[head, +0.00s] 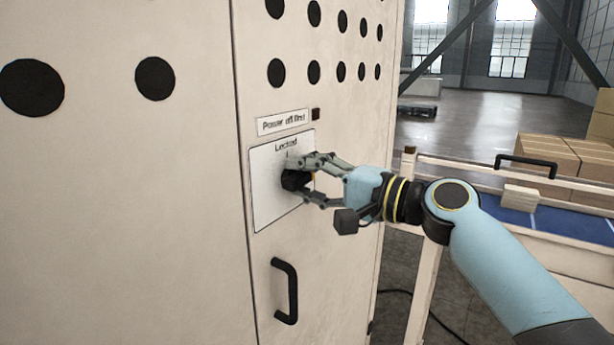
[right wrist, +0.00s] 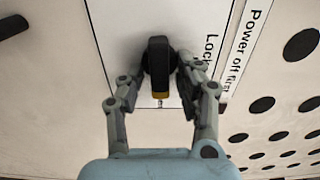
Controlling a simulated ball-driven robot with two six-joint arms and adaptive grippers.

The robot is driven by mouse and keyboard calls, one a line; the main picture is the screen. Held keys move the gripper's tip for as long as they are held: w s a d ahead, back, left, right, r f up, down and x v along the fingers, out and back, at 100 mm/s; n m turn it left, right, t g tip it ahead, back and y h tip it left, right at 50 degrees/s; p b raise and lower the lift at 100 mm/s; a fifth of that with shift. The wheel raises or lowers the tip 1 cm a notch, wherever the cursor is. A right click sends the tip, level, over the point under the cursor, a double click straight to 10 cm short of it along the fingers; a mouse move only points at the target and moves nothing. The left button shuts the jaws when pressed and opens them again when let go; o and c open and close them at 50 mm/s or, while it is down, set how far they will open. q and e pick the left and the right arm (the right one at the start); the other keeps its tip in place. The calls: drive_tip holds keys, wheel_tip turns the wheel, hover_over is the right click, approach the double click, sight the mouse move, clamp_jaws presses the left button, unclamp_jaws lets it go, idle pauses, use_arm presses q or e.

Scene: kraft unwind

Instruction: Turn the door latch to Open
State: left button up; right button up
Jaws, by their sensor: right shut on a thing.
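The door latch is a black knob (head: 293,180) on a white plate (head: 270,205) on the cabinet door. The plate reads "Locked" at its top. The fingers partly hide the latch in the head view. My left gripper is not in view.
A "Power off first" label (head: 283,122) sits above the plate, beside a small dark square (head: 316,114). A black door handle (head: 285,290) is below. Right of the cabinet stand a blue conveyor (head: 520,219) with a pale rail and cardboard boxes (head: 548,160).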

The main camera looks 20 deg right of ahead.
sight(309, 179)
drive_tip(key=shift+m, duration=0.4)
drive_tip(key=o, duration=1.7)
drive_tip(key=shift+b+v, duration=0.3)
drive_tip(key=shift+v, duration=2.75)
